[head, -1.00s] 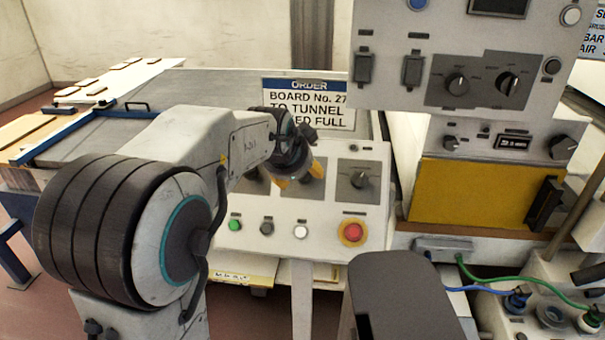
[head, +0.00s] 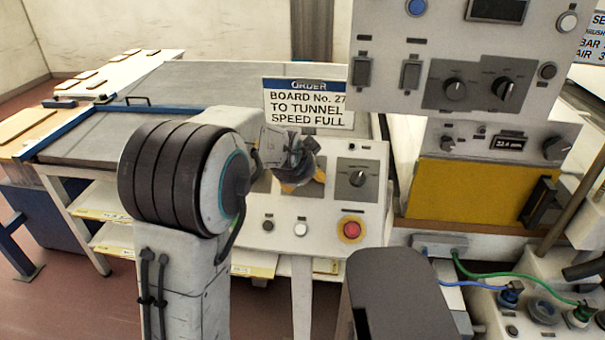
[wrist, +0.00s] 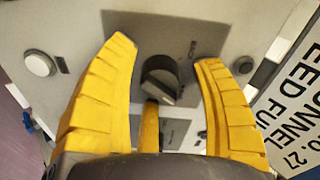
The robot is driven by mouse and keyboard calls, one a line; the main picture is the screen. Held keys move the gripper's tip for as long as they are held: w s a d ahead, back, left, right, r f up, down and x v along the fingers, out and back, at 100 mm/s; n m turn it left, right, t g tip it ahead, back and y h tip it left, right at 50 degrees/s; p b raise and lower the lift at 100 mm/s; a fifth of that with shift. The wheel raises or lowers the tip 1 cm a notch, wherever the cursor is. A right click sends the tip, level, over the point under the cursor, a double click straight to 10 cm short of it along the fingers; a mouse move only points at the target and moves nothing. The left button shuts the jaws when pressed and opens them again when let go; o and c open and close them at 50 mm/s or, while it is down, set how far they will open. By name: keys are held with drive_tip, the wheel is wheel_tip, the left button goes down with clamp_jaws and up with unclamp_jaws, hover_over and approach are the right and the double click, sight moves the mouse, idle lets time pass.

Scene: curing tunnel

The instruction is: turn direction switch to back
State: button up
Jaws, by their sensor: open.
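In the wrist view a dark rotary knob (wrist: 160,78) on a grey plate sits between the spread yellow fingers of my gripper (wrist: 168,75). In the head view my gripper (head: 305,182) is over the left part of the white sloping control panel (head: 320,215) and hides the controls there.
Another dark knob (head: 357,178) is right of my gripper, above a red button (head: 351,228) with a yellow collar. An order sign (head: 305,104) stands behind the panel. A larger upper panel (head: 400,30) overhangs at the right. A yellow-fronted unit (head: 465,190) stands below it.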

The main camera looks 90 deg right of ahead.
drive_tip(key=shift+c, duration=0.2)
clamp_jaws()
idle(0.3)
drive_tip(key=shift+a+f+n+b, duration=0.15)
drive_tip(key=shift+n+b, duration=0.85)
drive_tip(key=shift+b, duration=1.7)
drive_tip(key=shift+f+n+b, duration=0.1)
drive_tip(key=shift+n+b, duration=1.2)
drive_tip(key=shift+b, duration=1.05)
drive_tip(key=shift+n+h+b, duration=0.3)
drive_tip(key=shift+n+b, duration=0.75)
drive_tip(key=shift+n, duration=0.15)
drive_tip(key=shift+w+n+b, duration=0.1)
drive_tip(key=shift+n+b, duration=0.7)
drive_tip(key=shift+n, duration=0.9)
